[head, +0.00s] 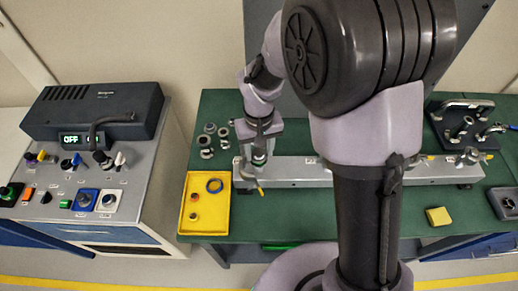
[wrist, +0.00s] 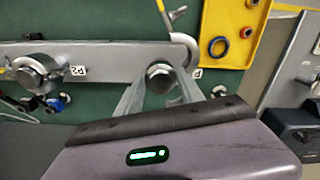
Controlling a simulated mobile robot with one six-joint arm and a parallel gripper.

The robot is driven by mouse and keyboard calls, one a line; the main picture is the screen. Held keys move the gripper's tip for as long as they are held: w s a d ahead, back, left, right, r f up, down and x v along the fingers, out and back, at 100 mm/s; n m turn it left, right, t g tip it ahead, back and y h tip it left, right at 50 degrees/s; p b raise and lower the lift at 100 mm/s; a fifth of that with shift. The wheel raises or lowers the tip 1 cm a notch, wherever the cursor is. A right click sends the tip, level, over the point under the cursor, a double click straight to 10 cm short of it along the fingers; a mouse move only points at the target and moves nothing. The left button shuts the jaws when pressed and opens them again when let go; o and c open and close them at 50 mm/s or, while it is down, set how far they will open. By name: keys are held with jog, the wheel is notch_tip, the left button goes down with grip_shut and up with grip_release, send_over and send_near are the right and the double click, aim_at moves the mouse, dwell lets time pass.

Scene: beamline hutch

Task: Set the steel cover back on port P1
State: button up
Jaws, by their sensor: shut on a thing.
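My gripper (head: 258,153) hangs over the left end of the grey rail in the head view. In the wrist view my gripper (wrist: 158,88) is shut on a round steel piece, which looks like the steel cover (wrist: 160,74). The label of port P1 (wrist: 197,73) shows partly, just right of the fingers. A curved clamp (wrist: 186,45) with a yellow-tipped lever stands beside the held piece and looks swung open. The port's mouth is hidden behind the cover and fingers, so I cannot tell whether the cover touches it.
Port P2 (wrist: 38,72) carries a round steel fitting further along the rail (head: 300,172). A yellow tray (head: 206,223) with a blue ring and small round parts lies beside the rail end. Loose fittings (head: 206,142) stand behind. A yellow block (head: 438,216) lies at the right.

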jog(key=shift+f, duration=0.2)
jog(key=o, duration=1.4)
jog(key=shift+o, duration=0.3)
jog(key=shift+d, duration=0.1)
jog(key=shift+r, duration=0.1)
notch_tip(320, 180, up, 17)
jog(key=p, duration=0.4)
jog(key=s+d+f+m+t+y+b, duration=0.1)
jog(key=s+d+f+m+t+b, duration=0.2)
jog(key=s+b, duration=0.5)
jog(key=s+d+f+m+t+y+b, duration=0.1)
jog(key=s+d+f+m+b, duration=0.3)
jog(key=s+b, duration=0.4)
notch_tip(320, 180, down, 2)
jog(key=shift+s+d+f+t+b, duration=0.1)
jog(key=shift+s+d+t+b, duration=0.4)
jog(key=shift+t+b, duration=0.35)
